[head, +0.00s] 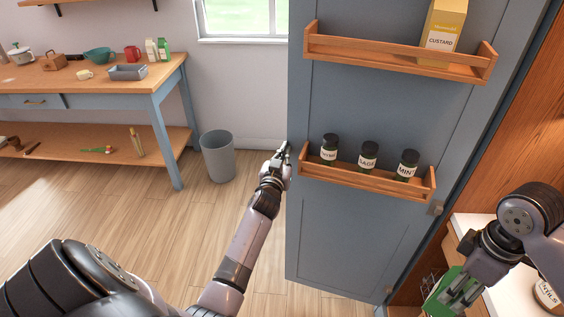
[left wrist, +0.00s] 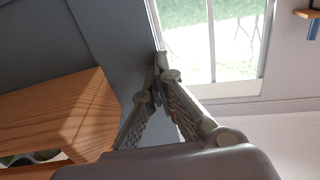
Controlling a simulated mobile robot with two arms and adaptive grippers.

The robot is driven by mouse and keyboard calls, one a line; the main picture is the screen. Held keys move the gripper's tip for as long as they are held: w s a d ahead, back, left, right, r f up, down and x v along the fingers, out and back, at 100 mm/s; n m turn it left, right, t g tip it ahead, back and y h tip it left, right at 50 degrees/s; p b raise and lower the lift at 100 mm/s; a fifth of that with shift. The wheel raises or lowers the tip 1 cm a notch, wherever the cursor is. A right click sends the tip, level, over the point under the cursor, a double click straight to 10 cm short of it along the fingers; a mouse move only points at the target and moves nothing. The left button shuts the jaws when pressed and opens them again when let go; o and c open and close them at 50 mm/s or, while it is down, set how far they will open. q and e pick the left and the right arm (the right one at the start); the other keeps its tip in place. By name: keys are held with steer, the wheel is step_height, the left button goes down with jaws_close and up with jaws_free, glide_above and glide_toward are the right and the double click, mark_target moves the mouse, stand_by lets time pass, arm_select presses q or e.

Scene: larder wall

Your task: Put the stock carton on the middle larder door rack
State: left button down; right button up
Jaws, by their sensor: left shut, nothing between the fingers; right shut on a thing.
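The stock carton is a green carton (head: 434,297) low at the right of the head view, partly hidden by my right gripper (head: 460,292), which is shut on it. The open larder door (head: 345,235) is blue and carries two wooden racks in view. The upper rack (head: 390,57) holds a yellow custard carton (head: 441,28) at its right end, with bare room to its left. The lower rack (head: 365,183) holds three spice jars (head: 368,157). My left gripper (head: 287,146) is shut and empty at the door's left edge; it also shows in the left wrist view (left wrist: 161,62). Contact with the door is unclear.
A white shelf (head: 480,240) with a labelled jar (head: 545,294) is behind my right arm. A grey bin (head: 218,158) stands on the floor left of the door. A blue table (head: 160,98) with crockery and cartons is at the back left. The floor between is clear.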

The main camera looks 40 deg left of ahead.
arm_select(q)
steer(key=shift+a+r, duration=0.2)
steer(key=shift+r, duration=0.3)
arm_select(e)
steer(key=shift+w, duration=0.1)
steer(key=shift+w+a+f, duration=0.1)
steer(key=shift+w, duration=0.15)
steer(key=shift+w+a+f, duration=0.2)
steer(key=shift+w+a, duration=0.05)
steer(key=shift+w, duration=0.25)
steer(key=shift+s+d+r, duration=0.2)
steer(key=shift+s, duration=0.25)
arm_select(q)
steer(key=f+v, duration=0.1)
steer(key=v, duration=1.1)
steer(key=shift+d, duration=0.2)
arm_select(e)
steer(key=shift+w+a+f, duration=0.1)
steer(key=shift+w+a, duration=0.05)
